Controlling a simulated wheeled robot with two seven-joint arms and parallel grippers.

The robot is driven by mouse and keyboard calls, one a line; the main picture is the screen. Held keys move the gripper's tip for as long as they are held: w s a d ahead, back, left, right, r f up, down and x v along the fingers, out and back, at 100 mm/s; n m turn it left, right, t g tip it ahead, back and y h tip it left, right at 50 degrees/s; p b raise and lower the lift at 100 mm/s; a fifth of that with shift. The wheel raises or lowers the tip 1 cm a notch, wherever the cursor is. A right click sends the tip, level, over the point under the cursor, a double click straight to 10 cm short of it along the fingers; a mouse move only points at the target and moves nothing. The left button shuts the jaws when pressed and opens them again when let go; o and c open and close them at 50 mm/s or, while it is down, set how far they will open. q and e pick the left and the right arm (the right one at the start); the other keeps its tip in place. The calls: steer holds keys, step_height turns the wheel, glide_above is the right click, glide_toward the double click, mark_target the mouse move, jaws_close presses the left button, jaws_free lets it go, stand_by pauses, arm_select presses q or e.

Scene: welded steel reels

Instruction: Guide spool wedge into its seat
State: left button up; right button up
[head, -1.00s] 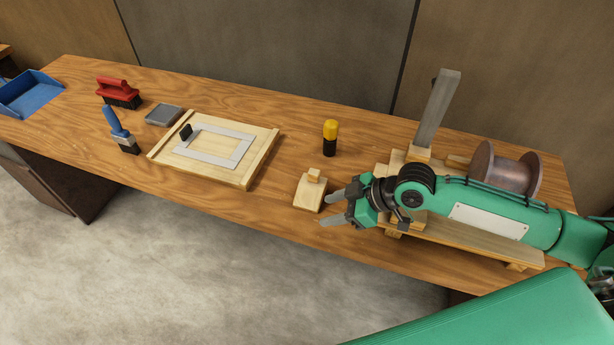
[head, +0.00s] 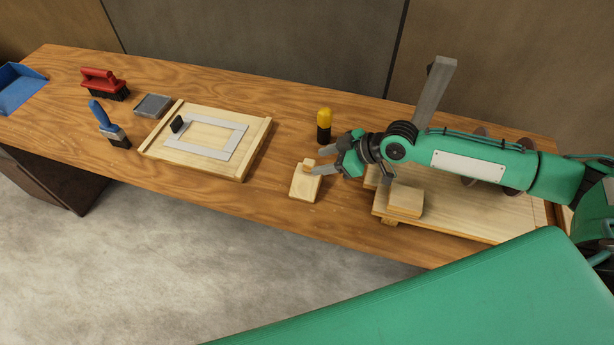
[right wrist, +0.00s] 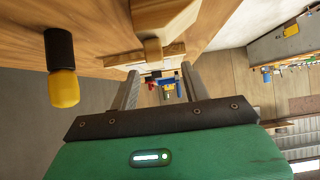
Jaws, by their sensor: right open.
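The wooden wedge (head: 303,186), a pale block with a small raised grip on top, lies on the bench. It also seems to show at the top of the right wrist view (right wrist: 165,14). My right gripper (head: 318,158) is open at the wedge's right end, its fingers reaching toward the small grip. I cannot tell whether they touch it. The reel (head: 470,180) sits on a wooden cradle (head: 470,217), mostly hidden behind my right arm. A pale block (head: 406,199) sits at the cradle's front left. My left gripper is not in view.
A yellow-and-black tool (head: 324,126) stands just behind my right gripper. A grey upright bar (head: 435,92) rises behind my arm. To the left are a wooden board with a metal frame (head: 204,170), a blue brush (head: 107,124), a red brush (head: 104,84) and a blue dustpan (head: 20,88).

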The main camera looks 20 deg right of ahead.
mark_target(312, 163)
steer(key=shift+w+a+f, duration=0.15)
steer(key=shift+a+f, duration=0.05)
steer(key=shift+a, duration=0.05)
steer(key=p+x, duration=0.1)
steer(key=x, duration=0.1)
steer(key=p+x, duration=0.1)
steer(key=x, duration=0.1)
steer(key=shift+w+d+f, duration=0.15)
steer(key=shift+w+d, duration=0.05)
steer(key=shift+d, duration=0.05)
steer(key=shift+w+a+f, duration=0.25)
steer(key=shift+a+f, duration=0.05)
steer(key=shift+f, duration=0.15)
steer(key=shift+c, duration=0.5)
steer(key=c, duration=0.7)
steer(key=shift+c, duration=0.2)
